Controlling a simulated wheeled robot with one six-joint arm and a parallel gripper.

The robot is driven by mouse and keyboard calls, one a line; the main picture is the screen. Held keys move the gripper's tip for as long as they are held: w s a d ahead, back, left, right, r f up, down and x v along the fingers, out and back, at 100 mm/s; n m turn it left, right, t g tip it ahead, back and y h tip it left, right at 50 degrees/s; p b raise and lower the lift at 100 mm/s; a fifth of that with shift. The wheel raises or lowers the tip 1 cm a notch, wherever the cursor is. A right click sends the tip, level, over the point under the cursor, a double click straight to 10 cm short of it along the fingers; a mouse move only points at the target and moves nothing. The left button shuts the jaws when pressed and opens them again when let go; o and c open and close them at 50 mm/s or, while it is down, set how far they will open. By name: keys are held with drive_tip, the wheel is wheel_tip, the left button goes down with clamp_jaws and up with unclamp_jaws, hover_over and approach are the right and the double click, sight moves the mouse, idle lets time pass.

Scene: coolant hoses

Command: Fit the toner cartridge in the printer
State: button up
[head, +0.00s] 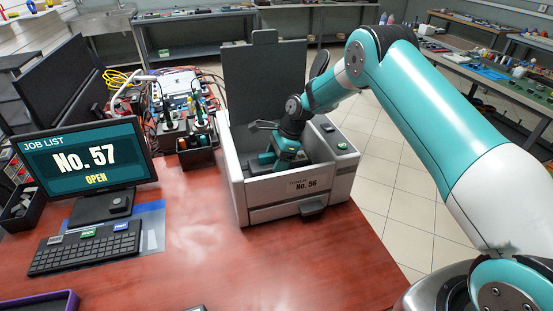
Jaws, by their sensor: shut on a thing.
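The printer (262,210) is a light grey box marked No. 56 on the red-brown desk, with its tall dark lid (262,80) standing open at the back. My gripper (287,163) points down inside the printer's open bay and is shut. The dark piece under it (292,169) appears to be the toner cartridge, low in the bay. The front wall and my gripper hide most of it, so I cannot tell whether it is fully seated.
A monitor (90,158) reading No. 57 OPEN and a keyboard (85,247) stand at the left. Tools, cables and a dark bin (197,155) crowd the printer's left side. The desk front (250,270) is mostly clear.

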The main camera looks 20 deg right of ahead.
drive_tip(key=o, duration=1.3)
drive_tip(key=b+v, duration=0.3)
drive_tip(key=v, duration=0.9)
drive_tip(key=s+a+r+n, duration=0.5)
drive_tip(key=s+r+n, duration=0.1)
drive_tip(key=s+r, duration=0.25)
drive_tip(key=s+a+r+n, duration=0.2)
drive_tip(key=s+n, duration=0.7)
drive_tip(key=s, duration=0.6)
drive_tip(key=s+a+r+n, duration=0.2)
drive_tip(key=s+n, duration=0.8)
drive_tip(key=s, duration=0.5)
drive_tip(key=shift+s+r, duration=0.3)
drive_tip(key=shift+r, duration=0.55)
